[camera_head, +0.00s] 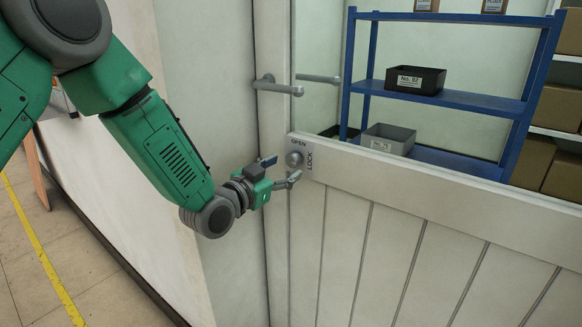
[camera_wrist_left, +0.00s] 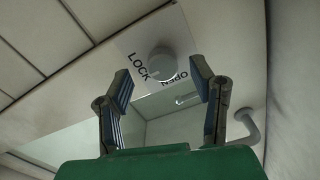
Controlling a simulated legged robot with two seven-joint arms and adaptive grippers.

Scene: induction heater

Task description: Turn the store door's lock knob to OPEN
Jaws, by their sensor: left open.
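The lock knob (camera_head: 294,159) is a round grey knob on a pale plate on the white store door (camera_head: 345,178). The word OPEN is printed above it and LOCK to its right in the head view. In the left wrist view the knob (camera_wrist_left: 161,62) shows beyond and between the open fingers, with both words partly visible. My left gripper (camera_head: 281,170) is open and empty, close to the knob; the fingers do not appear to grip it. Exact contact cannot be told. My right gripper is not in view.
A lever door handle (camera_head: 278,87) sticks out above the knob, with another handle (camera_head: 318,78) behind the glass. A blue shelf (camera_head: 440,96) with a black bin (camera_head: 415,80) and a grey bin (camera_head: 388,139) stands behind the door. A pale wall (camera_head: 215,130) lies at left.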

